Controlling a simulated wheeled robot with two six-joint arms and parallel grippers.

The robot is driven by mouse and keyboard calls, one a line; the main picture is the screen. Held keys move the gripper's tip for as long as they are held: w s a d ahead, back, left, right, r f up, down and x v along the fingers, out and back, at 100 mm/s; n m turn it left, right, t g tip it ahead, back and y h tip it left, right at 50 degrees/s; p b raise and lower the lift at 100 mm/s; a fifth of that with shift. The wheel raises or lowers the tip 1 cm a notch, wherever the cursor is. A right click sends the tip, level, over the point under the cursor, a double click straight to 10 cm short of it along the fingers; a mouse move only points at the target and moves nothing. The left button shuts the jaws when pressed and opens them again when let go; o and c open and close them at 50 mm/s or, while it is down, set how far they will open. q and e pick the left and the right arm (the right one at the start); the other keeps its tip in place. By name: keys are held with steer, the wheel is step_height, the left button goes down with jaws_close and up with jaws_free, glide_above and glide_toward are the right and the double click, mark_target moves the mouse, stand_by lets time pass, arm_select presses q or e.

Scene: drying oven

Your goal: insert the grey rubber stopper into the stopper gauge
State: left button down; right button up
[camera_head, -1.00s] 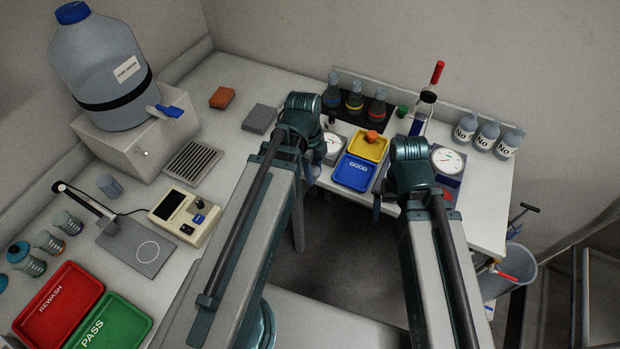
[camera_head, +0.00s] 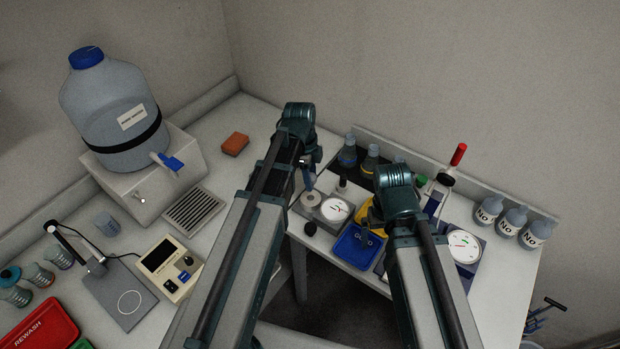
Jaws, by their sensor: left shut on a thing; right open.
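My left gripper (camera_head: 308,182) points down just above a grey round fitting (camera_head: 311,200) beside a white dial (camera_head: 337,209); together these look like the stopper gauge. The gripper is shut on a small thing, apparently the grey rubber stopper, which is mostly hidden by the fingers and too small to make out. I cannot tell whether it touches the fitting. My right gripper (camera_head: 366,236) is open above the blue GOOD tray (camera_head: 352,254) and partly covers its label.
A small dark piece (camera_head: 310,229) sits at the bench's front edge. A yellow tray (camera_head: 370,214) is partly hidden by my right arm. A second dial gauge (camera_head: 464,246) stands to its right. Flasks (camera_head: 369,160) line the back. A floor gap lies between the benches.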

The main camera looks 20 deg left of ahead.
arm_select(q)
steer(key=shift+f, duration=0.1)
steer(key=shift+f+b, duration=2.45)
steer(key=shift+b, duration=0.05)
arm_select(e)
steer(key=shift+f, duration=2.5)
arm_select(q)
steer(key=shift+f+b, duration=0.85)
steer(key=shift+b, duration=0.05)
arm_select(e)
steer(key=shift+f, duration=0.85)
arm_select(q)
jaws_free()
steer(key=shift+r, duration=0.1)
arm_select(e)
steer(key=shift+r, duration=0.1)
arm_select(q)
step_height(320, 180, up, 8)
steer(key=p, duration=0.8)
arm_select(e)
step_height(320, 180, up, 8)
arm_select(q)
steer(key=shift+f, duration=0.2)
arm_select(e)
steer(key=shift+f, duration=0.2)
